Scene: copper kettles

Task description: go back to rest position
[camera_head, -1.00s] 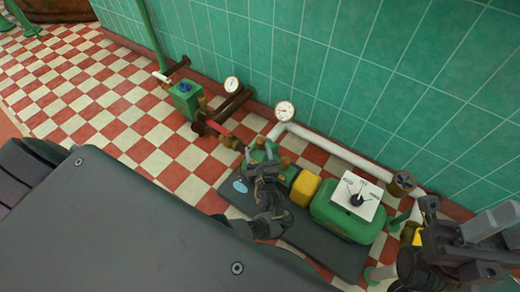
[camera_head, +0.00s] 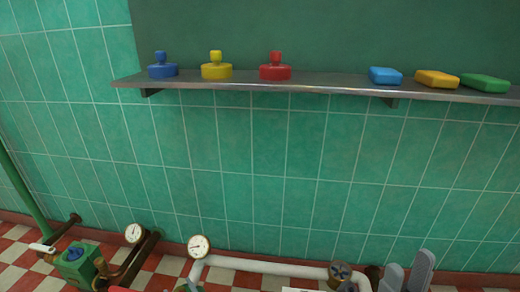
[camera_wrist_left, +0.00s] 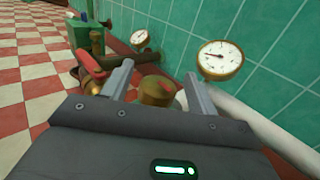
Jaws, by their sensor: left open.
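My left gripper shows in the left wrist view (camera_wrist_left: 157,82), with its two grey fingers wide apart. A round brass cap (camera_wrist_left: 156,91) lies between and beyond the fingers. Whether they touch it cannot be told. My left gripper is not in the head view. Of my right gripper (camera_head: 408,266), grey parts show at the bottom right of the head view, in front of the wall and near the white pipe. The rest is cut off by the picture edge, and its opening cannot be told.
A metal shelf (camera_head: 330,88) carries blue, yellow and red round stamps and several coloured blocks. Below, gauges (camera_head: 199,246), a white pipe (camera_head: 270,267) and a green valve box (camera_head: 78,265) stand along the tiled wall. A red handle (camera_wrist_left: 88,65) is left of the left fingers.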

